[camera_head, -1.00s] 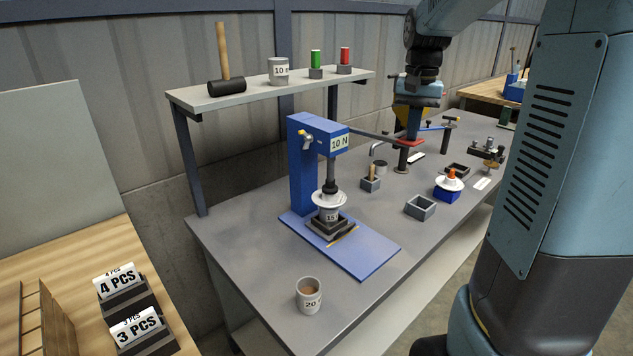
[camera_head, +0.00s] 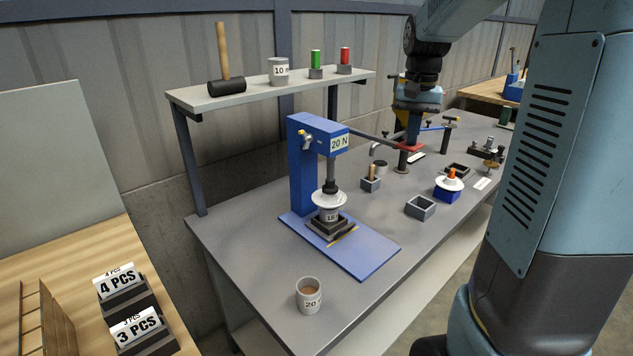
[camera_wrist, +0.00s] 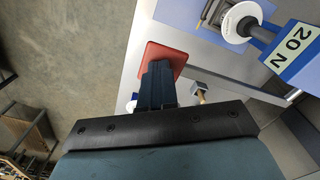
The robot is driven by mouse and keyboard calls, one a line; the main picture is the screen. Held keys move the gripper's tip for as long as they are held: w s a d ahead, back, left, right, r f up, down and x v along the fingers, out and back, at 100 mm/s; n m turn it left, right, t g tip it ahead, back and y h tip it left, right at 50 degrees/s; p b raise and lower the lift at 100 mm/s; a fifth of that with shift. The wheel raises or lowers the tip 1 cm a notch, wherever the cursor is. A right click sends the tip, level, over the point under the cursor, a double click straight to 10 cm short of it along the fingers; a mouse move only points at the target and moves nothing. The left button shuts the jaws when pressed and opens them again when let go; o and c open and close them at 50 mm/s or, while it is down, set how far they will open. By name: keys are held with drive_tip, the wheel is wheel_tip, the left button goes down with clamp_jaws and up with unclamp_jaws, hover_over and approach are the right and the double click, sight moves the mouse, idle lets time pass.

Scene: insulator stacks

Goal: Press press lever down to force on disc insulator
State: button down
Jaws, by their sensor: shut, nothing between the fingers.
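The blue press (camera_head: 302,165) stands on the table and its head label reads "20 N". Its lever (camera_head: 372,137) runs right from the head to a red pad (camera_head: 408,147), which also shows in the wrist view (camera_wrist: 172,52). My gripper (camera_head: 413,138) is shut and empty, its fingertips at the top of the red pad, apparently touching it. The white disc insulator (camera_head: 328,202) sits under the dark press ram (camera_head: 330,178), on a stack labelled "15" in a dark holder (camera_head: 332,228). The disc also shows in the wrist view (camera_wrist: 238,20). The exact contact under the ram is too small to tell.
A cup labelled "20" (camera_head: 309,296) stands at the front of the table. A shelf (camera_head: 265,93) holds a mallet (camera_head: 226,85) and cans behind.

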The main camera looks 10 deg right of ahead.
sight(411, 148)
drive_tip(key=shift+f, duration=2)
idle(2.1)
drive_tip(key=shift+r, duration=0.1)
wheel_tip(411, 148, up, 14)
drive_tip(key=shift+r, duration=0.25)
idle(2.0)
idle(0.5)
